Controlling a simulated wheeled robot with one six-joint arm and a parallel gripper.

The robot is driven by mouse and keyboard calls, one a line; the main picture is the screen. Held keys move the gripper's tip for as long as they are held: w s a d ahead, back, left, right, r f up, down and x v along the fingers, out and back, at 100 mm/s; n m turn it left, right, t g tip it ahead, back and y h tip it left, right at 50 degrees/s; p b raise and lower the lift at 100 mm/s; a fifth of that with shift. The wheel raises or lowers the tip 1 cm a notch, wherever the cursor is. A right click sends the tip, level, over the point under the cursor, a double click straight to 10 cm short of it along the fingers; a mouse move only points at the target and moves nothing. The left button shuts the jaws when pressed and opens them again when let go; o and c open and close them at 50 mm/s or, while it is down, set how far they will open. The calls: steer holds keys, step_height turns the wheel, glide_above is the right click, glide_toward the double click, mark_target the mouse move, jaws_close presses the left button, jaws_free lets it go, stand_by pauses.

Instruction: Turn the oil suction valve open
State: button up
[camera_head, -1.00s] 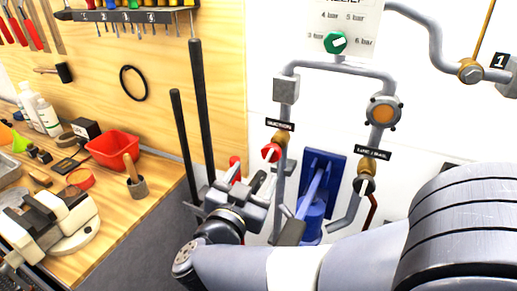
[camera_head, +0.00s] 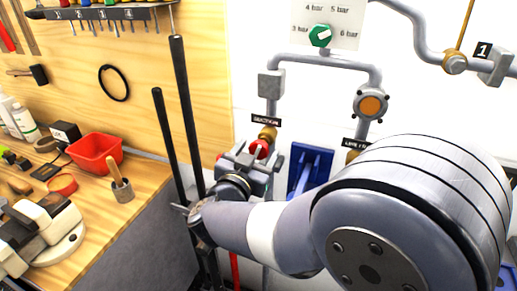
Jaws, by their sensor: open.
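The suction valve has a red knob (camera_head: 259,149) on a brass fitting (camera_head: 267,132), below a black label (camera_head: 266,120) reading "SUCTION", on a grey pipe. My gripper (camera_head: 254,160) is open just below and in front of the red knob. The knob shows at the upper edge of the jaws, its lower part hidden by them. I cannot tell whether the jaws touch it or stand around it. Nothing shows as held.
A second labelled valve (camera_head: 353,143) to the right is partly hidden by my arm. A green knob (camera_head: 320,35) sits on the pressure plate above. A blue bracket (camera_head: 311,160) is right of the gripper. Two dark upright rods (camera_head: 181,95) stand left. A workbench with a red bin (camera_head: 95,151) is further left.

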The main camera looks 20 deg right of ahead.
steer(key=shift+w+d, duration=0.45)
steer(key=shift+w, duration=0.1)
steer(key=shift+c, duration=0.2)
steer(key=c, duration=1)
steer(key=shift+o, duration=0.2)
steer(key=n+p, duration=0.2)
steer(key=p, duration=0.1)
steer(key=shift+r, duration=0.3)
steer(key=shift+f+n+p, duration=0.3)
steer(key=shift+n+p, duration=0.7)
steer(key=shift+p, duration=0.2)
steer(key=o, duration=1)
steer(key=shift+a, duration=0.1)
